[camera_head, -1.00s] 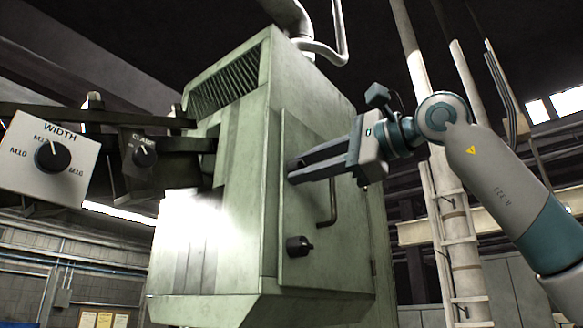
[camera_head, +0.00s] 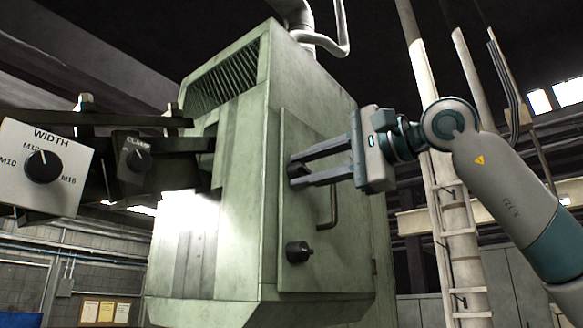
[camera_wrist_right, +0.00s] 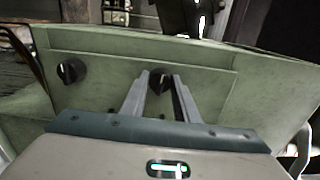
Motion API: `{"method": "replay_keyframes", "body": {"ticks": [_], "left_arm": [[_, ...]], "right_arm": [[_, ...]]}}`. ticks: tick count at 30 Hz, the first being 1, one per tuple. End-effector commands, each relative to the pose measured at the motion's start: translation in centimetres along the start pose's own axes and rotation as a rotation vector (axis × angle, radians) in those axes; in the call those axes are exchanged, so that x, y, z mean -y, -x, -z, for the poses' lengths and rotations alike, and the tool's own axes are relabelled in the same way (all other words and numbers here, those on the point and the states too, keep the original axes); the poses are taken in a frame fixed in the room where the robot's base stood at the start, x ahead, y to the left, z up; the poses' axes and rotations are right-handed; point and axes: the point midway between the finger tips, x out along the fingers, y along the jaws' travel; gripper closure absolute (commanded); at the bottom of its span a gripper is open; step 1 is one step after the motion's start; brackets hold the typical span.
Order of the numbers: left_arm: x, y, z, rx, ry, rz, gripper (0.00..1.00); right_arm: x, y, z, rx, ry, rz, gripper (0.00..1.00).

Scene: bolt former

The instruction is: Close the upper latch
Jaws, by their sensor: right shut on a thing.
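The upper latch, a dark round knob (camera_head: 297,169), is on the side door (camera_head: 315,120) of the green machine cabinet, near the door's front edge. My right gripper (camera_head: 293,171) reaches in from the right and is shut on this knob. The fingers partly cover it in the head view. In the right wrist view the black upper latch (camera_wrist_right: 159,79) sits between the two fingertips (camera_wrist_right: 161,82). The lower latch, a similar black knob (camera_head: 298,252), is lower on the same door; it also shows at the left in the wrist view (camera_wrist_right: 71,71). My left gripper is not in view.
A bent door handle (camera_head: 331,207) sticks out just below and right of the gripper. Control boxes labelled WIDTH (camera_head: 42,167) and CLAMP (camera_head: 133,157) hang at the left on dark arms. A pale post with a ladder (camera_head: 455,235) stands behind my right arm.

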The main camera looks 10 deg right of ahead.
Motion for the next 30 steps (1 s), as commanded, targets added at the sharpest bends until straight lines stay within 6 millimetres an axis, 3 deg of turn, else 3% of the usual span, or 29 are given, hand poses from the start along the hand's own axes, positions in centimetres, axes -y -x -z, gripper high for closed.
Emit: {"method": "replay_keyframes", "body": {"ticks": [6, 15, 16, 19, 30], "left_arm": [[0.04, 1.37, 0.10, 0.000, 0.000, 0.000, 0.72], [0.04, 1.32, 0.08, 0.001, 0.000, 0.000, 0.72], [0.04, 1.32, 0.07, 0.001, 0.000, 0.000, 0.72], [0.04, 1.32, 0.07, 0.001, 0.000, 0.000, 0.72], [0.04, 1.26, 0.05, 0.001, 0.000, 0.000, 0.72]], "right_arm": [[0.04, -0.05, 0.08, -0.001, 0.141, -0.004, 1.00], [-0.14, -0.05, 0.00, 0.000, 0.167, -0.003, 1.00], [-0.14, -0.05, 0.00, 0.000, 0.167, -0.003, 0.68], [-0.12, -0.04, 0.00, 0.000, 0.167, -0.003, 0.47], [-0.04, 0.30, 0.00, 0.000, 0.165, -0.001, 0.47]]}}
